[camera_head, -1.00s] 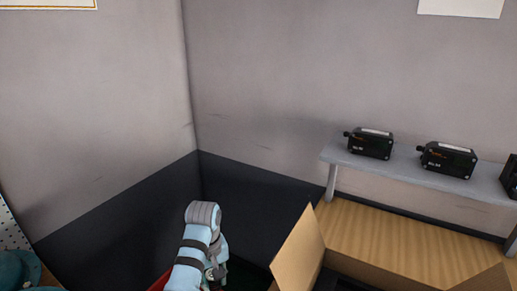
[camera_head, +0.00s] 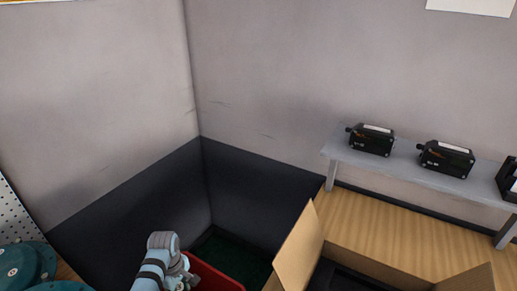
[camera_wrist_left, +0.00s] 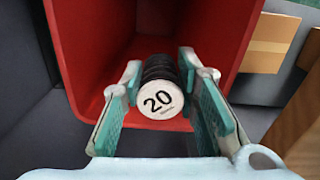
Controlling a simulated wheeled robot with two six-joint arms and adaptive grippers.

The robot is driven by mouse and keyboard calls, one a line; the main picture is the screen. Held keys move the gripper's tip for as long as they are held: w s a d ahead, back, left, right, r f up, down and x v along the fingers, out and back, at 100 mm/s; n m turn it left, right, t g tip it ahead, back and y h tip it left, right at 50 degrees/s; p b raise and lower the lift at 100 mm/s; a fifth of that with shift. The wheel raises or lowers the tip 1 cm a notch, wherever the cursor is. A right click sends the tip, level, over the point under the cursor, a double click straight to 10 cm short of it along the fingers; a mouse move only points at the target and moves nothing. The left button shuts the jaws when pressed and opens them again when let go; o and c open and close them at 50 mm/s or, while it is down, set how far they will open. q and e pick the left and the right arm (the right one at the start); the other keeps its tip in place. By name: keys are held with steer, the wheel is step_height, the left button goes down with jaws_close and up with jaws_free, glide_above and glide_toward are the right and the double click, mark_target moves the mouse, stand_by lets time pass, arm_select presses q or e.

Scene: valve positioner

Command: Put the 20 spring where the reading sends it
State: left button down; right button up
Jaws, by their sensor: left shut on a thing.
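The 20 spring (camera_wrist_left: 160,100) shows in the left wrist view as a dark coil with a white round end marked 20. My left gripper (camera_wrist_left: 160,85) is shut on it, one teal-padded finger on each side. Behind and around the spring is the inside of a red bin (camera_wrist_left: 88,50); I cannot tell how deep the spring is in it. In the head view the red bin (camera_head: 212,277) shows only partly at the bottom, beside my left arm. The left fingers and the spring are hidden there. My right gripper is not in view.
An open cardboard box (camera_head: 303,246) stands right of the red bin. Black positioner units (camera_head: 371,140) stand on a grey shelf (camera_head: 415,170) above a wooden bench top (camera_head: 385,235). Teal round parts (camera_head: 25,265) lie at the lower left, by a perforated panel (camera_head: 15,220).

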arm_select(q)
steer(key=shift+r, duration=0.2)
steer(key=c, duration=1.2)
jaws_free()
steer(key=shift+o, duration=0.2)
steer(key=shift+r, duration=0.1)
step_height(320, 180, up, 12)
